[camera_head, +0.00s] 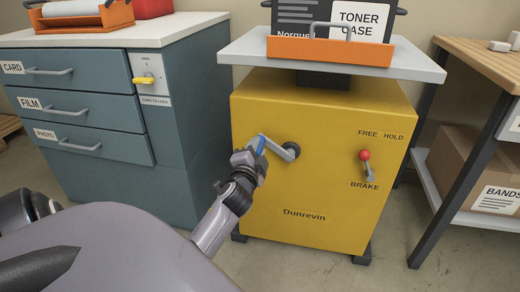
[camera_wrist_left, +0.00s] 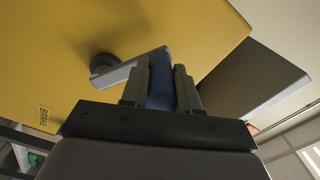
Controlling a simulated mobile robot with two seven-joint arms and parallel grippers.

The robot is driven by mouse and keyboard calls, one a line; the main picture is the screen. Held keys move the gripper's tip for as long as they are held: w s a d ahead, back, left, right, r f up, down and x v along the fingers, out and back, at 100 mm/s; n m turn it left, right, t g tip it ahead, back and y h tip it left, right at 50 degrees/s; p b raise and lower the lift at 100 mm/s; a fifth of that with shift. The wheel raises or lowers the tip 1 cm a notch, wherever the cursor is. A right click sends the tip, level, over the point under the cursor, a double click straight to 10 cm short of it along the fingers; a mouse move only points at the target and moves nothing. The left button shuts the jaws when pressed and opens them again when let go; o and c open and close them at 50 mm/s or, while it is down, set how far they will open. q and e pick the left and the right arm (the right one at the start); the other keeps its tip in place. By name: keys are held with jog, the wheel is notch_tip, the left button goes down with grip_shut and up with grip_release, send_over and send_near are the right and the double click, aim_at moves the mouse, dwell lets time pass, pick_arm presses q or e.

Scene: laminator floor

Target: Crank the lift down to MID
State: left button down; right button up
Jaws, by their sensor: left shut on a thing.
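The yellow lift (camera_head: 320,200), marked Dunrevin, stands in front of me with a grey platform (camera_head: 420,66) on top. Its grey crank arm (camera_head: 285,150) points left and slightly up from the dark hub. My left gripper (camera_head: 254,153) is shut on the blue crank handle (camera_head: 261,144). In the left wrist view the blue handle (camera_wrist_left: 161,85) sits between the two fingers of my left gripper (camera_wrist_left: 160,88). A brake lever with a red knob (camera_head: 365,155) is on the right of the front face, below FREE and HOLD. No MID mark shows. My right gripper is out of view.
An orange tray (camera_head: 330,50) with a dark toner case (camera_head: 300,14) sits on the platform. A teal drawer cabinet (camera_head: 185,120) stands close on the left. A wooden table (camera_head: 480,62) with a cardboard box (camera_head: 470,165) beneath stands on the right.

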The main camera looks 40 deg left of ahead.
pick_arm(q)
jog(key=shift+f, duration=0.2)
jog(key=shift+s+n, duration=0.1)
jog(key=shift+n, duration=0.2)
jog(key=c, duration=0.8)
grip_release()
jog(key=shift+c, duration=0.2)
jog(key=shift+s, duration=0.1)
